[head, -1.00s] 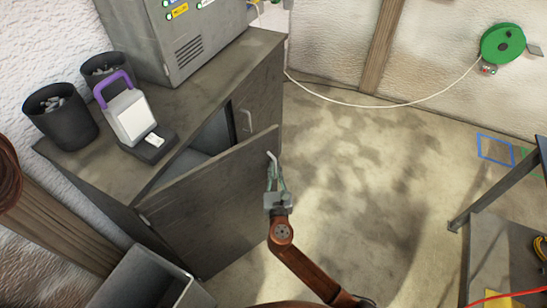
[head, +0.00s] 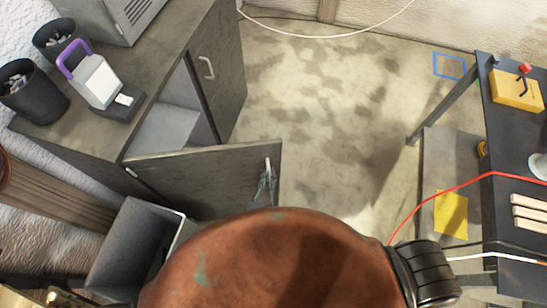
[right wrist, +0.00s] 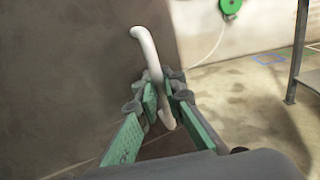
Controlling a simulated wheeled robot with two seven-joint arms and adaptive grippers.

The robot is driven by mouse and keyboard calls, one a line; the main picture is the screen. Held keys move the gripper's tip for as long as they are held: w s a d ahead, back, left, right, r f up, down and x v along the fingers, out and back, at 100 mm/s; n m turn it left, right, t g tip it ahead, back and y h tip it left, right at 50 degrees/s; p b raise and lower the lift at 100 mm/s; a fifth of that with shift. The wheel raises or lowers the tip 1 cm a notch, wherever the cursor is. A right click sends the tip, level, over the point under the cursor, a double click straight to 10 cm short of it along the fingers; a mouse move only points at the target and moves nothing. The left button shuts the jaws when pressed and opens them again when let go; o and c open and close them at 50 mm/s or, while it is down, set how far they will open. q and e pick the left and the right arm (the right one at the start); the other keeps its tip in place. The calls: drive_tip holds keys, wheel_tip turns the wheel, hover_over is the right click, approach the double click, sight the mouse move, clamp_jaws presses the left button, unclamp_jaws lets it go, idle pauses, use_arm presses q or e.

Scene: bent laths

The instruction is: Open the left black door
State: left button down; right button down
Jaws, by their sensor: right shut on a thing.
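The left black door (head: 215,172) of the dark cabinet stands swung wide open toward me, and the shelf space behind it shows. Its pale handle (head: 268,172) is near the door's free edge. My right gripper (head: 264,188) is at that handle, partly hidden behind my own brown arm link. In the right wrist view, the green-padded fingers (right wrist: 160,100) are shut around the lower part of the white handle (right wrist: 148,52). The right door (head: 217,75) of the cabinet is closed, with its own handle (head: 207,68). My left gripper is not in view.
On the cabinet top (head: 150,85) stand two black bins and a purple-handled device (head: 95,80). A grey open bin (head: 130,245) stands close to the opened door, at lower left. A dark workbench (head: 510,130) is at right. The floor between is clear.

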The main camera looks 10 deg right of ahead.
drive_tip(key=shift+v, duration=1)
drive_tip(key=shift+d, duration=0.1)
drive_tip(key=c, duration=2.1)
unclamp_jaws()
drive_tip(key=shift+d, duration=0.1)
